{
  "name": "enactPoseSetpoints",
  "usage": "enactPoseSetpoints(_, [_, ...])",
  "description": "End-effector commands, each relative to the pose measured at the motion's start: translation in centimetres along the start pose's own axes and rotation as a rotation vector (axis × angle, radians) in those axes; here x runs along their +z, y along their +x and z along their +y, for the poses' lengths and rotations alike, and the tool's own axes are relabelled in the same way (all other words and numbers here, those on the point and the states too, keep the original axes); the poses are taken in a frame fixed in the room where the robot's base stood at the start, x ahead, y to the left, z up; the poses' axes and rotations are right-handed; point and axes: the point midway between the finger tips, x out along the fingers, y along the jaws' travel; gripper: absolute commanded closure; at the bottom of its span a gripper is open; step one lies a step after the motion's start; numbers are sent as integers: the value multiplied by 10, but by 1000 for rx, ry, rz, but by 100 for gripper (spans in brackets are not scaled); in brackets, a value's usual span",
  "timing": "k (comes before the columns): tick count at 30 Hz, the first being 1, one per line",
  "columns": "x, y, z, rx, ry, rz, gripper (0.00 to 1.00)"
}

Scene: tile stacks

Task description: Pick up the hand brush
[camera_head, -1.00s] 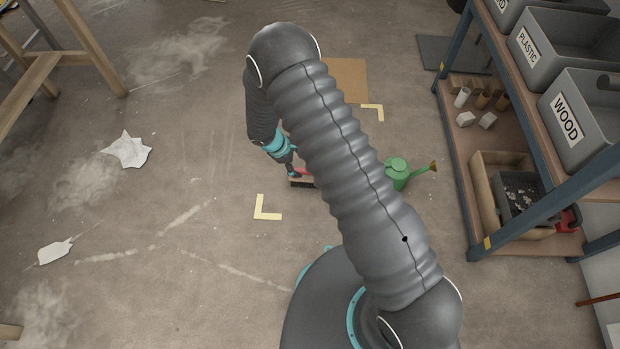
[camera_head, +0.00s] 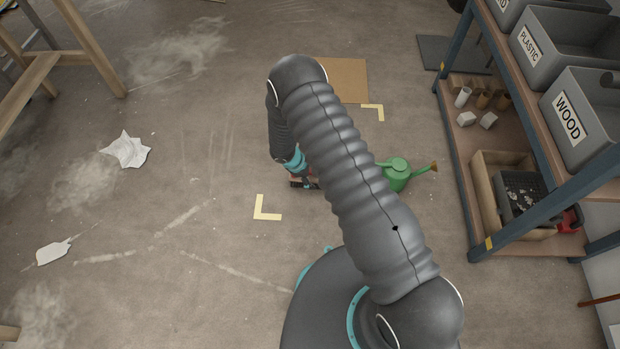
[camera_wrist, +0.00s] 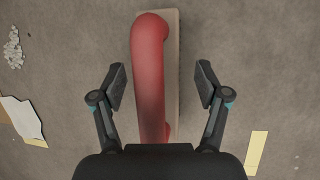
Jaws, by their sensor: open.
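The hand brush lies on the floor. In the wrist view its red handle (camera_wrist: 148,80) runs up the picture, with a pale block (camera_wrist: 173,60) along its right side. My gripper (camera_wrist: 160,86) is open, with one finger on each side of the brush and gaps between the fingers and the brush. In the head view the brush (camera_head: 296,184) shows only in part, as a dark edge with a bit of red below my gripper (camera_head: 308,184). My arm hides the rest.
A green watering can (camera_head: 397,174) stands right of the brush. Yellow corner marks (camera_head: 264,210) and a brown board (camera_head: 346,80) lie on the floor nearby. A shelf with grey bins (camera_head: 570,115) stands at the right. Open floor with crumpled paper (camera_head: 128,150) is at the left.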

Motion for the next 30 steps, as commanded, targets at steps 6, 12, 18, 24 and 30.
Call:
enactPoseSetpoints(6, [0, 10, 0, 1, 1, 0, 25])
enactPoseSetpoints(12, [0, 10, 0, 1, 1, 0, 50])
enactPoseSetpoints(18, [0, 10, 0, 1, 1, 0, 100])
enactPoseSetpoints(24, [0, 10, 0, 1, 1, 0, 100])
enactPoseSetpoints(30, [2, 6, 2, 1, 1, 0, 100])
